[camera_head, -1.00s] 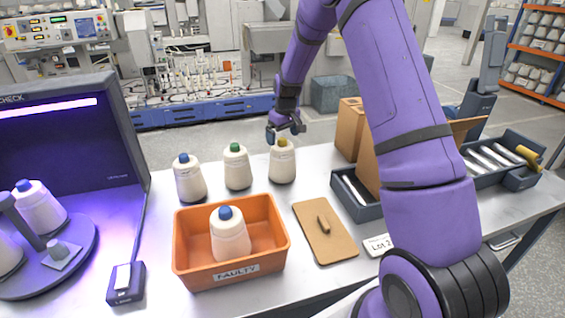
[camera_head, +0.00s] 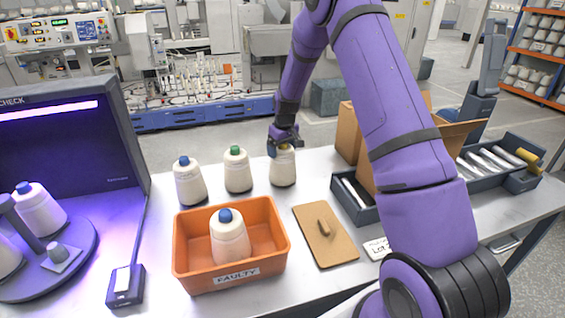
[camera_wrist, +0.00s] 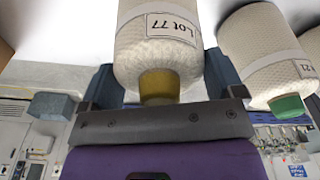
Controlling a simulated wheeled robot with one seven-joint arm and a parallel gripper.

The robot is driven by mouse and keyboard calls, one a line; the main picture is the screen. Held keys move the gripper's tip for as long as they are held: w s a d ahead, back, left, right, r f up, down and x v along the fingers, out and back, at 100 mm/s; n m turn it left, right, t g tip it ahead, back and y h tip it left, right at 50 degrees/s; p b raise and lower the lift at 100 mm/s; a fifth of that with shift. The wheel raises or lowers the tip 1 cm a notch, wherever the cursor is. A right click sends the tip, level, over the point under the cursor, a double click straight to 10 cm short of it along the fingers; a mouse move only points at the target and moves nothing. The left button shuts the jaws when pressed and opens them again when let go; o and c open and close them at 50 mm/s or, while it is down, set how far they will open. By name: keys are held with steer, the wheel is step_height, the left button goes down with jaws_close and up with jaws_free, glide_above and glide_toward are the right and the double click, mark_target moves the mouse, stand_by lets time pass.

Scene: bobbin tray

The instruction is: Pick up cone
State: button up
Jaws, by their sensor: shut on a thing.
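A white cone (camera_head: 283,171) with a yellow top stands upright on the table at the right end of a row of cones. My gripper (camera_head: 284,147) is over it from above, shut on its top. In the wrist view the cone (camera_wrist: 160,50) carries a "Lot 77" label, and its yellow tip (camera_wrist: 159,84) sits between my gripper's fingers (camera_wrist: 160,88). A green-topped cone (camera_head: 237,172) and a blue-topped cone (camera_head: 190,184) stand to its left. The green-topped one also shows in the wrist view (camera_wrist: 262,50).
An orange bin (camera_head: 190,270) labelled "FAULTY" holds a blue-topped cone (camera_head: 229,240). A brown board (camera_head: 310,250) lies to its right, with a dark tray (camera_head: 345,190) and cardboard box (camera_head: 349,135) beyond. A lit inspection box (camera_head: 60,150) is at left.

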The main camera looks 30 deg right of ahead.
steer(key=shift+r, duration=0.1)
steer(key=shift+r, duration=0.55)
steer(key=shift+s+r, duration=0.25)
steer(key=shift+r, duration=0.35)
steer(key=shift+s+r, duration=0.2)
steer(key=shift+r, duration=0.4)
steer(key=s+a+r, duration=0.1)
steer(key=s+a, duration=0.1)
steer(key=s, duration=1.3)
steer(key=shift+a+r, duration=0.15)
steer(key=shift+a, duration=0.2)
steer(key=shift+w+r, duration=0.1)
step_height(320, 180, up, 20)
